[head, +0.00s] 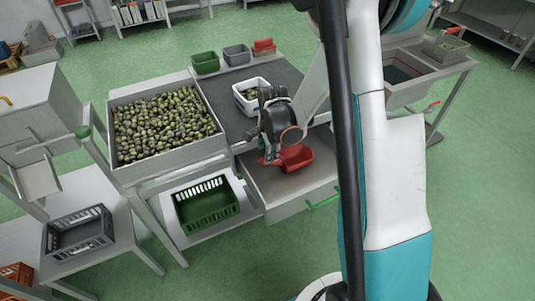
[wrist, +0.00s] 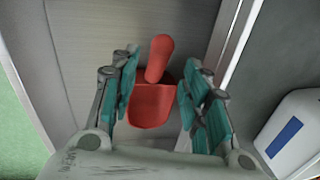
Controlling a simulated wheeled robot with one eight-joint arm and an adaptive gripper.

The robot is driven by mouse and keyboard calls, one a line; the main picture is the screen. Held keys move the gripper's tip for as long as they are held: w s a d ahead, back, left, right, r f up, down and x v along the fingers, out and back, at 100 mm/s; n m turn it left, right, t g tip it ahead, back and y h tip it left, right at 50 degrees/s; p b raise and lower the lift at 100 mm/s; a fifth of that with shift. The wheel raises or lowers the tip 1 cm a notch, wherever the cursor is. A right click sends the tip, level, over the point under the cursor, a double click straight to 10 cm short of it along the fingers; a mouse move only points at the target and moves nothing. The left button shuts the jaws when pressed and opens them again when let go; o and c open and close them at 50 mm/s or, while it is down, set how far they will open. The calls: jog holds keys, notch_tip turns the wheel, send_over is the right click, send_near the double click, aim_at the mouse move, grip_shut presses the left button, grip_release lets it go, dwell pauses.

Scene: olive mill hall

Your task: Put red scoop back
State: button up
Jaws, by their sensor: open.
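The red scoop (head: 297,158) lies in the open grey drawer (head: 275,188) at the front of the bench. In the wrist view the scoop (wrist: 152,106) shows its bowl nearer me and its handle pointing away, on the drawer's pale floor (wrist: 100,40). My gripper (head: 274,155) is low over the drawer. In the wrist view my gripper (wrist: 160,75) is open, with one teal-padded finger on each side of the scoop. I cannot tell whether a finger touches it. In the head view my gripper and arm hide part of the scoop.
A white tub (head: 246,101) of olives stands on the dark bench top behind the drawer. Green (head: 205,62), grey (head: 237,54) and red (head: 264,47) small containers line the back edge. A large olive tray (head: 166,165) stands left. A green crate (head: 207,204) sits below.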

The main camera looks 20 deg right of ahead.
jog(key=s+a+r+n+t, duration=0.1)
jog(key=s+a+r+n, duration=0.15)
jog(key=r, duration=0.45)
jog(key=s+a+r+n+t+p, duration=0.1)
jog(key=s+r+n, duration=0.3)
jog(key=r, duration=0.3)
jog(key=s+a+r+n+t, duration=0.1)
jog(key=s+a+r+n, duration=0.15)
jog(key=r, duration=0.45)
jog(key=s+a+r+n+t, duration=0.1)
jog(key=s+r+n, duration=0.1)
jog(key=s+n, duration=0.3)
jog(key=s+a+r+n+t, duration=0.1)
jog(key=s+r+n, duration=0.2)
jog(key=s, duration=0.4)
jog(key=shift+s+r+n, duration=0.3)
jog(key=shift+s+n, duration=0.1)
jog(key=shift+n, duration=0.5)
jog(key=shift+a, duration=0.1)
